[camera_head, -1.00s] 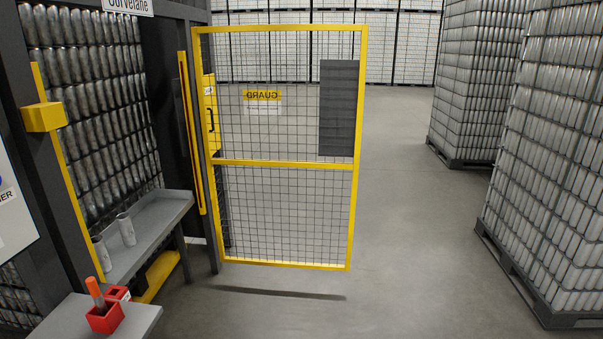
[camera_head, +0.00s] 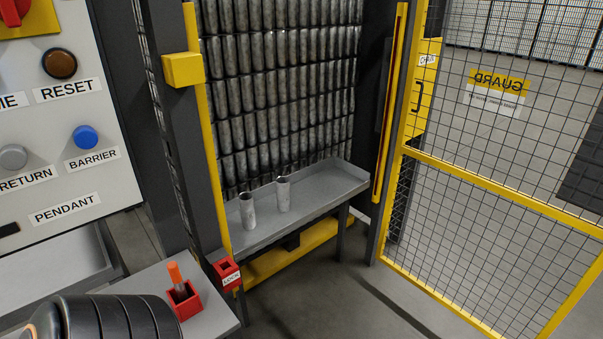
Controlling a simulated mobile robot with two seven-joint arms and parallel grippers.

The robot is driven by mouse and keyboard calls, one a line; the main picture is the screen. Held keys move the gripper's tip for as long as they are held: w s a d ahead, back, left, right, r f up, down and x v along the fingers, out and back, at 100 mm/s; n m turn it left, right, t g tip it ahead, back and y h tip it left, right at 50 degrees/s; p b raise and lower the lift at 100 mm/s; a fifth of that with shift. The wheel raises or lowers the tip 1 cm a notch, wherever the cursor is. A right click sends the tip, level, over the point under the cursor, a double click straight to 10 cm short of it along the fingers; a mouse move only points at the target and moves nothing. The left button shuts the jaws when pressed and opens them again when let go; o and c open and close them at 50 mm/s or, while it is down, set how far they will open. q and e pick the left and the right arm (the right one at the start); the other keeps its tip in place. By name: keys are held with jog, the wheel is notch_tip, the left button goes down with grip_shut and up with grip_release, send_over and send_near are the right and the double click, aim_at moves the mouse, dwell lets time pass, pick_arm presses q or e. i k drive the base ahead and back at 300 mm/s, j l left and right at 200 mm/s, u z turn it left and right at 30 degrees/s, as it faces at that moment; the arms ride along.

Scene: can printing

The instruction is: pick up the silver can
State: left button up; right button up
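Two silver cans stand upright on a grey shelf (camera_head: 318,197) in front of the stacked cans. The nearer silver can (camera_head: 248,211) is on the left, and the other silver can (camera_head: 283,194) is just to its right. They stand apart from each other. A dark ribbed part at the bottom left looks like my own arm. Neither of my grippers shows in the view, and nothing is seen touching the cans.
A grey table (camera_head: 215,312) at the lower left holds a red box (camera_head: 184,301) with an orange-handled item. A red lock box (camera_head: 227,273) is beside it. A control panel (camera_head: 60,120) stands left. The yellow mesh gate (camera_head: 490,190) stands right. Floor shows between shelf and gate.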

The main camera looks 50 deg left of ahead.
aim_at(283, 183)
jog(key=i+u, duration=0.3)
jog(key=i, duration=0.3)
jog(key=i+l+u, duration=0.25)
jog(key=i, duration=0.35)
jog(key=i+u, duration=0.25)
jog(key=u, duration=0.2)
jog(key=i+u, duration=0.2)
jog(key=u, duration=0.2)
jog(key=i+l+u, duration=0.15)
jog(key=u, duration=0.3)
jog(key=i+l+u, duration=0.1)
jog(key=u, duration=0.3)
jog(key=i+l+u, duration=0.15)
jog(key=i+u, duration=0.25)
jog(key=l+u, duration=0.2)
jog(key=u, duration=0.2)
jog(key=i+l, duration=0.05)
